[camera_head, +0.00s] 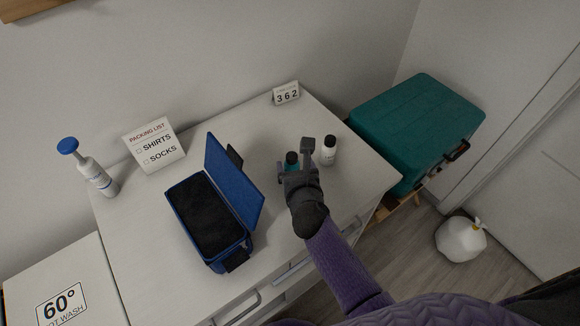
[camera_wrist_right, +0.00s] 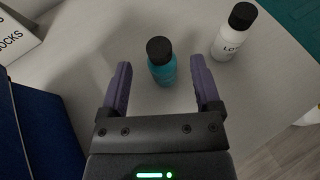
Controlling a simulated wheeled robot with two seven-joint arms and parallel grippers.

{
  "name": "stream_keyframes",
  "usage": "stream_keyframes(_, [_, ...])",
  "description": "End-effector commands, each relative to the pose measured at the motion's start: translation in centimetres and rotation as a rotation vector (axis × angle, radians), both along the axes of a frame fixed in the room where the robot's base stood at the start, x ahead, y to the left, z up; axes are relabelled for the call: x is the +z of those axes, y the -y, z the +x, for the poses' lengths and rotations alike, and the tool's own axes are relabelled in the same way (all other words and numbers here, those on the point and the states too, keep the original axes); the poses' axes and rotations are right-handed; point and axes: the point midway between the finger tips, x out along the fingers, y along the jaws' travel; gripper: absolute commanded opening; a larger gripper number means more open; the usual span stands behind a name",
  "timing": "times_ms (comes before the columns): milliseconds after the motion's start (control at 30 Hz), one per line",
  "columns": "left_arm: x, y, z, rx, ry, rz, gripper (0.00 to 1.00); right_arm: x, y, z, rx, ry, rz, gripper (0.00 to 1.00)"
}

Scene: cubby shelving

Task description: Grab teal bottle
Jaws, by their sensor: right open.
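The teal bottle (camera_wrist_right: 162,72) with a black cap stands upright on the white dresser top. In the right wrist view it is between and just beyond the fingertips of my right gripper (camera_wrist_right: 160,85), which is open and empty. In the head view the teal bottle (camera_head: 291,160) is mostly hidden behind my right gripper (camera_head: 296,165); its black cap shows. I cannot see the fingers touching it. My left gripper is not in view.
A white lotion bottle (camera_wrist_right: 233,33) with a black cap stands close on the right. An open blue case (camera_head: 178,206) lies to the left. A packing list sign (camera_head: 153,146), a pump bottle (camera_head: 97,176) and a number sign (camera_head: 286,94) stand on the dresser (camera_head: 135,235).

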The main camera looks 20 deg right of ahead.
Motion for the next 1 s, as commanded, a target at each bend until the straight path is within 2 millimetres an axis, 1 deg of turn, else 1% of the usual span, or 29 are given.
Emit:
stream_keyframes(33, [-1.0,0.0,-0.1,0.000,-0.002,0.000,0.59,-1.0,0.0,0.9,-0.001,0.000,0.004,0.81])
stream_keyframes(100, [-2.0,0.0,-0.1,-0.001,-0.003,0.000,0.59,-1.9,0.1,2.2,-0.001,0.000,0.005,0.81])
stream_keyframes(200, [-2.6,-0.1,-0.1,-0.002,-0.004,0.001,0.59,-2.4,0.3,3.7,-0.001,0.000,0.005,0.81])
stream_keyframes(300, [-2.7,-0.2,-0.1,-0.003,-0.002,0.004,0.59,-2.4,0.4,4.3,0.000,-0.002,0.003,0.81])
stream_keyframes(467, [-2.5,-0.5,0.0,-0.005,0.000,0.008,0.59,-2.2,0.4,4.2,-0.001,-0.001,0.004,0.81])
stream_keyframes(567, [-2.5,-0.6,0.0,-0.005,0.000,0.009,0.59,-2.2,0.4,4.2,-0.001,-0.001,0.004,0.62])
stream_keyframes(600, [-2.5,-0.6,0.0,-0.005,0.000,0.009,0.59,-2.2,0.4,4.2,-0.001,-0.001,0.004,0.54])
stream_keyframes(667, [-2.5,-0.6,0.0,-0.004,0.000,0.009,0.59,-2.2,0.4,4.2,-0.001,-0.001,0.004,0.41])
stream_keyframes(700, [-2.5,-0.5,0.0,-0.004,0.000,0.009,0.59,-2.2,0.4,4.2,-0.001,-0.001,0.004,0.32])
stream_keyframes(767, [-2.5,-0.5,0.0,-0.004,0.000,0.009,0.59,-2.2,0.4,4.2,-0.001,-0.001,0.004,0.20])
stream_keyframes(800, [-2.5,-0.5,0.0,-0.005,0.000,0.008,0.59,-2.2,0.4,4.2,-0.001,-0.001,0.004,0.11])
stream_keyframes(833, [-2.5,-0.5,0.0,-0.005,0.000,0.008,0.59,-2.2,0.4,4.2,-0.001,-0.001,0.004,0.05])
stream_keyframes(867, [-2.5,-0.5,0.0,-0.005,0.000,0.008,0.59,-2.2,0.4,4.2,-0.001,-0.001,0.004,0.00])
stream_keyframes(1000, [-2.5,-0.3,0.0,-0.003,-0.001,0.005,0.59,-2.2,0.4,4.2,-0.001,0.000,0.005,0.00])
